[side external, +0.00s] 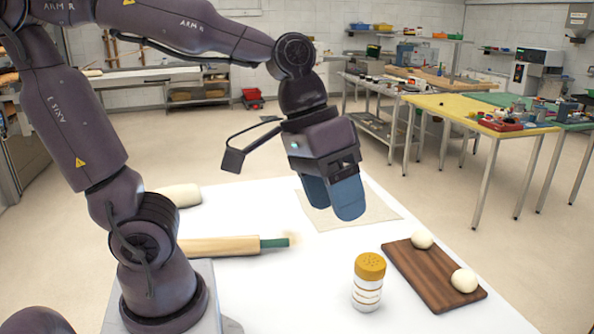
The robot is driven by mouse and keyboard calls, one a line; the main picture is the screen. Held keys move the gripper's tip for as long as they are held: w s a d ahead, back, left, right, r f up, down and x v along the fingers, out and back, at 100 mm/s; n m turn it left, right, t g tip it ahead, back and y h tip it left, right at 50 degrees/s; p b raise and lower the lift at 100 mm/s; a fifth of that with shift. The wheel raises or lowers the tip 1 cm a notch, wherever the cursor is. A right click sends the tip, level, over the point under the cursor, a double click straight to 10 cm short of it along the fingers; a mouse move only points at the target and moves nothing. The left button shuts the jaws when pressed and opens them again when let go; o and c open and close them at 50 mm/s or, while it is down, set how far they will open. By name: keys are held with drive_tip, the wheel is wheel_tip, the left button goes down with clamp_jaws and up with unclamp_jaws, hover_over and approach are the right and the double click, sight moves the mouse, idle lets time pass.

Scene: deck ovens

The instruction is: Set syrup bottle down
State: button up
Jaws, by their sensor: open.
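A bottle-like container (368,283) with a white, gold-banded body and an orange-yellow cap stands upright on the white table (300,300), near the front right. I cannot tell for sure that it is the syrup bottle. My gripper (333,207) has blue fingers pointing down and is open. It is above and to the left of the container, apart from it, over a pale flat sheet (375,211). I see nothing held between the fingers.
A dark wooden board (433,276) with two dough balls (422,239) (464,280) lies right of the container. A rolling pin (222,246) and a pale rounded roll (182,194) lie at the left. White tabletop between the rolling pin and the container is clear.

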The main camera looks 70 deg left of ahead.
drive_tip(key=s+a+m+t+y, duration=0.1)
drive_tip(key=s+a+t+y, duration=0.1)
drive_tip(key=a, duration=0.4)
drive_tip(key=shift+s+a+r+m+t+y, duration=0.3)
drive_tip(key=shift+s+r+t+y, duration=0.25)
drive_tip(key=shift+s, duration=0.45)
